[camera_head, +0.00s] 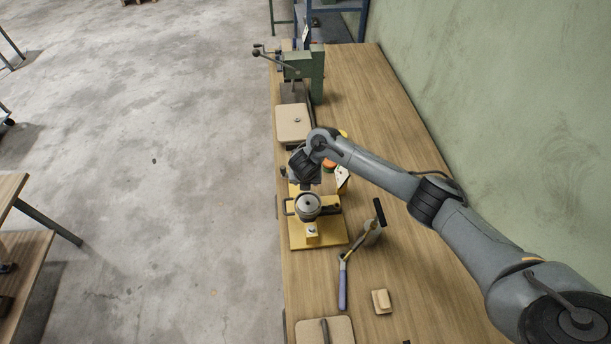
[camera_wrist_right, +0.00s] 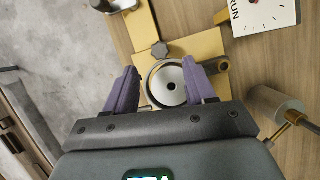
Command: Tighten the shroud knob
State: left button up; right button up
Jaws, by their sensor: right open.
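A dark lobed knob (camera_wrist_right: 160,50), which looks like the shroud knob, sits on the yellow fixture just above a round grey disc (camera_wrist_right: 168,85) with a central hole. My right gripper (camera_wrist_right: 160,82) is open, its two purple fingers pointing toward the fixture. In the wrist view the disc shows between the fingers and the knob lies slightly past their tips; nothing is held. In the head view the yellow fixture (camera_head: 333,231) stands on the bench under my right arm, which hides its far part; the knob cannot be made out there. My left gripper is not in view.
A white RUN card (camera_wrist_right: 264,14) stands beyond the fixture's right side. A blue-handled tool (camera_head: 342,288), a mallet-like tool (camera_head: 373,232) and a small wooden block (camera_head: 381,301) lie nearer. A green press (camera_head: 305,67) stands at the far end. The bench's right side is mostly clear.

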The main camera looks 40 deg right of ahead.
jog(key=shift+p+v, duration=0.35)
jog(key=shift+v, duration=1.85)
